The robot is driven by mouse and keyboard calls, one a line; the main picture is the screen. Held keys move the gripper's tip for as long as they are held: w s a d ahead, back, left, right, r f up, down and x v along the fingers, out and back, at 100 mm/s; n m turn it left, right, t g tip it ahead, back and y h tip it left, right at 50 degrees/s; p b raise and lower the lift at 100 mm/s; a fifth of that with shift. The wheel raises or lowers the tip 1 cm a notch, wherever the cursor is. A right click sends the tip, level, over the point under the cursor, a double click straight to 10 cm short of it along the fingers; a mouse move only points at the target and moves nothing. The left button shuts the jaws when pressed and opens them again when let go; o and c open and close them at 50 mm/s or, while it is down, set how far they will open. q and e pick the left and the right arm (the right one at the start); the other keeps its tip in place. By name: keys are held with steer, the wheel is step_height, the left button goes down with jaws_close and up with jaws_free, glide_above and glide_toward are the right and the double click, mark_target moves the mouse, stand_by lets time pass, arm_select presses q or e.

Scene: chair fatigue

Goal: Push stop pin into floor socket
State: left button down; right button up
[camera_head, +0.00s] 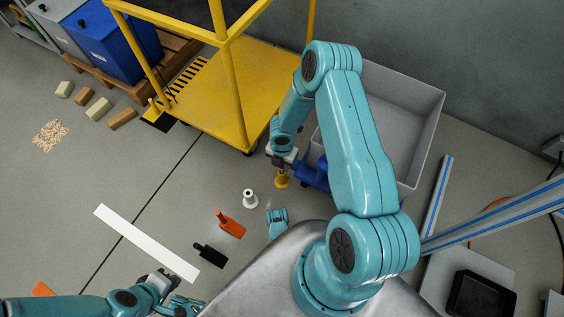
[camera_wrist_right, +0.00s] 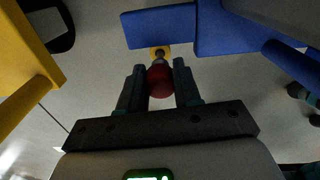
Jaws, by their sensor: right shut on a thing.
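The stop pin shows in the right wrist view as a red ball knob (camera_wrist_right: 160,82) with a thin grey shaft beyond it. My right gripper (camera_wrist_right: 160,88) is shut on the red knob, one finger on each side. The shaft points to a small yellow piece (camera_wrist_right: 160,51), which looks like the floor socket; I cannot tell how deep the shaft sits. In the head view my right gripper (camera_head: 284,158) is low beside the yellow cart, just above a yellow flared piece (camera_head: 282,180). My left gripper (camera_head: 162,281) is at the bottom left, its jaws unclear.
A blue bracket (camera_head: 312,175) stands close right of my right gripper. The yellow cart (camera_head: 215,85) is at its left, a grey bin (camera_head: 425,135) behind. A white spool (camera_head: 250,198), an orange tool (camera_head: 230,224), a black tool (camera_head: 209,255) and a white strip (camera_head: 145,243) lie on the floor.

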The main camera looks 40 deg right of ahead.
arm_select(q)
steer(key=shift+f+b, duration=0.4)
steer(key=shift+f, duration=0.1)
arm_select(e)
steer(key=shift+f, duration=0.5)
arm_select(q)
steer(key=shift+f, duration=0.1)
arm_select(e)
steer(key=shift+f, duration=1.2)
steer(key=o, duration=1.1)
steer(key=shift+o, duration=0.2)
arm_select(q)
step_height(320, 180, up, 8)
steer(key=s+p, duration=0.2)
steer(key=p, duration=0.6)
steer(key=shift+s+d+g, duration=0.2)
steer(key=shift+d+g, duration=0.2)
arm_select(e)
step_height(320, 180, up, 16)
steer(key=shift+r, duration=0.15)
